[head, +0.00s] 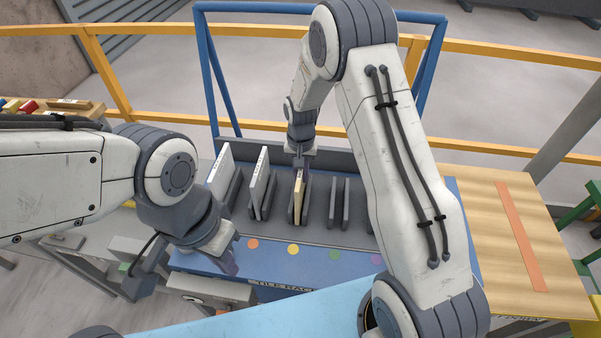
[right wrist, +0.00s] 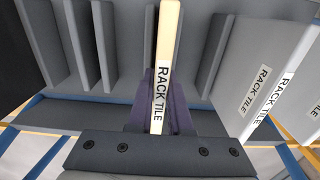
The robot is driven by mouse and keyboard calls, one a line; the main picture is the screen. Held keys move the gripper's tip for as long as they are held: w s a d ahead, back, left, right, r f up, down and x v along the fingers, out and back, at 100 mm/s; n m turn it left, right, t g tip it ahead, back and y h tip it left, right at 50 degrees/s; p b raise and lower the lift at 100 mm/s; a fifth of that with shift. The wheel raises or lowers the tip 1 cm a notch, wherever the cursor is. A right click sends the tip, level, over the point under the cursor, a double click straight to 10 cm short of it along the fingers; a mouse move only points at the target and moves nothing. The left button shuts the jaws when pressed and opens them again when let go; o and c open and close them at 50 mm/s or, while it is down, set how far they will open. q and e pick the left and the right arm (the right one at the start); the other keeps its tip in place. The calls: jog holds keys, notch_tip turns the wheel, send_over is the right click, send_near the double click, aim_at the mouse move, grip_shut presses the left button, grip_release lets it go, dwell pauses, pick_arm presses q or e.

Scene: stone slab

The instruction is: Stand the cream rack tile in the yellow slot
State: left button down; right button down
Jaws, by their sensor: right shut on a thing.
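The cream rack tile (head: 299,197) stands upright between two grey dividers of the blue tile rack (head: 270,262), in line with the yellow dot (head: 293,249). My right gripper (head: 301,168) is above it, shut on its upper end. In the right wrist view, the cream tile (right wrist: 161,85) with its "RACK TILE" label lies between the fingers (right wrist: 160,110). Its lower end is hidden, so I cannot tell whether it touches the slot floor. My left gripper (head: 228,262) hangs over the rack's front left edge, apart from the tile; its finger gap does not show clearly.
Two white tiles (head: 258,182) stand in slots left of the cream tile. Slots to its right (head: 339,204) look empty. A wooden table (head: 500,225) with an orange strip is at the right. A yellow railing (head: 480,48) runs behind.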

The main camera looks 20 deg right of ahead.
jog(key=shift+f, duration=0.15)
jog(key=c, duration=0.8)
grip_release()
jog(key=shift+c, duration=0.2)
